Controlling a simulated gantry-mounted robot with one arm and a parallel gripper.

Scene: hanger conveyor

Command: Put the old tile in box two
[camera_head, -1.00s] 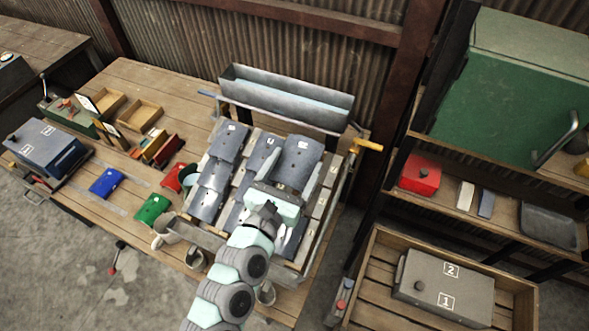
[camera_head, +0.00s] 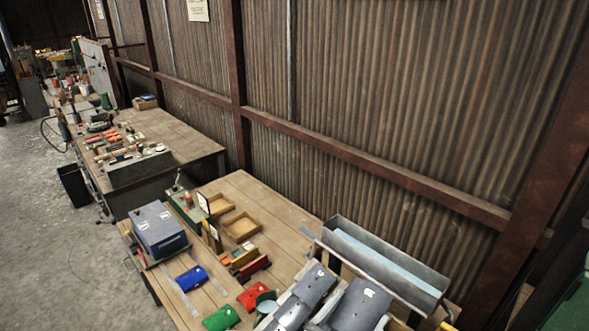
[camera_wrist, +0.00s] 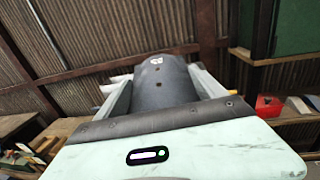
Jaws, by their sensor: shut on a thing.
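In the wrist view my gripper (camera_wrist: 161,76) is shut on a dark grey curved tile (camera_wrist: 166,88). The tile has two small dark holes and a pale mark near its top edge. There, other grey tiles (camera_head: 363,306) lie on the rack at the bottom edge, cut off by the frame. Two shallow open wooden boxes (camera_head: 240,238) and (camera_head: 218,212) sit on the bench beside white cards (camera_head: 203,202) that are too small to read.
A blue-grey lidded box (camera_head: 158,232) with white labels stands at the bench's left end. Blue (camera_head: 192,279), green (camera_head: 221,318) and red (camera_head: 252,296) pieces lie nearby. A long metal trough (camera_head: 385,268) stands behind the tiles. A red box (camera_wrist: 268,106) shows on a shelf at right.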

